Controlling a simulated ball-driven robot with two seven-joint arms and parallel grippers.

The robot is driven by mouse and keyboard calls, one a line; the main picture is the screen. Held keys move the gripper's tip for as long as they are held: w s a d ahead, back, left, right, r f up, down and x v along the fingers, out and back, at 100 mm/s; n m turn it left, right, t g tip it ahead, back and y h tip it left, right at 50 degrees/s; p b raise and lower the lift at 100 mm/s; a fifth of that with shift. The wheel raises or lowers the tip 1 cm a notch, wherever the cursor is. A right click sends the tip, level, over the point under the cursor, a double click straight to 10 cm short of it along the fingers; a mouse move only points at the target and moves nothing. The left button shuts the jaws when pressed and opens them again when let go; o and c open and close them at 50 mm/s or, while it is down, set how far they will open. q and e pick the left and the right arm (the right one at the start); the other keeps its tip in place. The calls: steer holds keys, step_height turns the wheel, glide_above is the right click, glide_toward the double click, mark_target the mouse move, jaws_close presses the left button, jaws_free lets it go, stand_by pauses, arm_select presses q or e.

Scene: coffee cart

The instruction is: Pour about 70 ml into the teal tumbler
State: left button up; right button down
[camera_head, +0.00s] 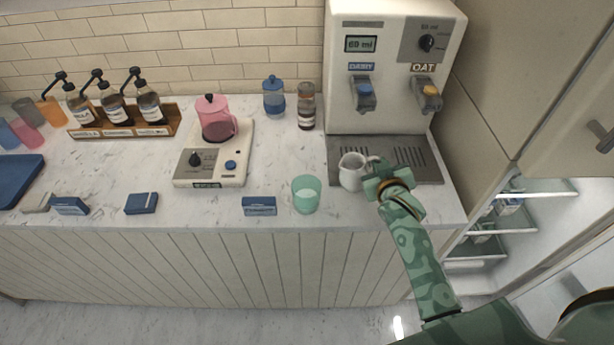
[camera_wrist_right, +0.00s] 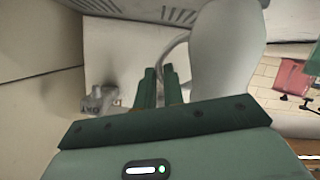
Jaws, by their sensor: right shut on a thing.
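The teal tumbler (camera_head: 306,195) stands upright near the front edge of the counter, with pale content visible low inside it. A white pitcher (camera_head: 351,172) is at the front left of the dispenser's drip tray, to the right of the tumbler. My right gripper (camera_head: 376,180) is shut on the pitcher's handle from the right. In the right wrist view, the pitcher (camera_wrist_right: 228,60) fills the upper middle and the gripper fingers (camera_wrist_right: 160,85) close around its handle. The pitcher looks about upright; I cannot tell whether it touches the tray. My left gripper is not in view.
The milk dispenser (camera_head: 393,65) with dairy and oat levers stands behind the drip tray (camera_head: 425,172). A pink kettle (camera_head: 215,120) sits on a scale-like base (camera_head: 204,180). A blue label block (camera_head: 259,206) lies left of the tumbler. A tall cabinet borders the counter's right side.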

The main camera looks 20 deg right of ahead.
steer(key=shift+d+f+m+p, duration=0.4)
steer(key=shift+d+f, duration=0.05)
steer(key=shift+d, duration=0.05)
stand_by(1.3)
